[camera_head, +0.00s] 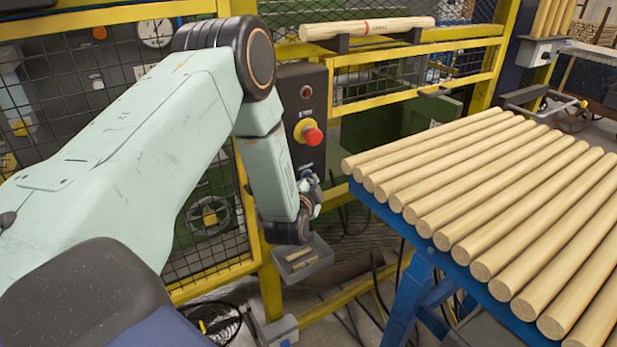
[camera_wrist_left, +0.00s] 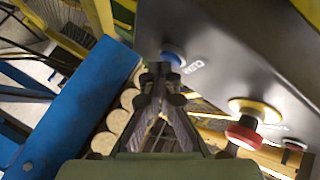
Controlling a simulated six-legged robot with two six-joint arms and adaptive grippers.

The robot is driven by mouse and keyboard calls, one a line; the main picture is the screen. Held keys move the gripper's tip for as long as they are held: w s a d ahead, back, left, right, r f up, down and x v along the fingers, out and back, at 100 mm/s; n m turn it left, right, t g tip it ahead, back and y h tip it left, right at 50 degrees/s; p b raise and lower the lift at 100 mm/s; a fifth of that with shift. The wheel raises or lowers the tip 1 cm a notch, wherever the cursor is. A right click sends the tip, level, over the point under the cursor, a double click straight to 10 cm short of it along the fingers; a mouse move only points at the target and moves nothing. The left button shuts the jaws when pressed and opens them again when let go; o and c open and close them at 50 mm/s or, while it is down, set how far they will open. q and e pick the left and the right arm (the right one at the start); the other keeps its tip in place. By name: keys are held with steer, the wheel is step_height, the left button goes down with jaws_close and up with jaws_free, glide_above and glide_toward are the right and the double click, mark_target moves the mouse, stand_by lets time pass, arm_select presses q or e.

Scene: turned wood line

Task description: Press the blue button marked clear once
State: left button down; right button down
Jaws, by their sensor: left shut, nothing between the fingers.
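The blue button (camera_wrist_left: 172,57) is on the dark control panel (camera_wrist_left: 225,45) in the left wrist view, with a white label beside it. My left gripper (camera_wrist_left: 160,72) is shut and empty. Its fingertips appear just below and left of the button in that view; I cannot tell whether they touch it. In the head view my left gripper (camera_head: 312,186) is at the lower part of the control panel (camera_head: 303,84), below the red mushroom button (camera_head: 313,136), and largely hides the blue button. My right gripper is not in view.
The red mushroom button on its yellow base (camera_wrist_left: 255,109) is on the same panel. A blue rack (camera_head: 462,275) of turned wooden rods stands close on the right. A small grey tray (camera_head: 318,251) hangs below the gripper. Yellow-framed mesh fencing (camera_head: 350,97) surrounds the panel.

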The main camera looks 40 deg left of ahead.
arm_select(q)
steer(key=shift+s+d, duration=0.35)
steer(key=shift+d, duration=0.35)
steer(key=shift+s+d, duration=0.3)
steer(key=shift+d, duration=0.45)
steer(key=shift+s+d, duration=0.35)
steer(key=shift+d, duration=0.4)
steer(key=shift+s+d, duration=0.3)
steer(key=shift+d, duration=0.45)
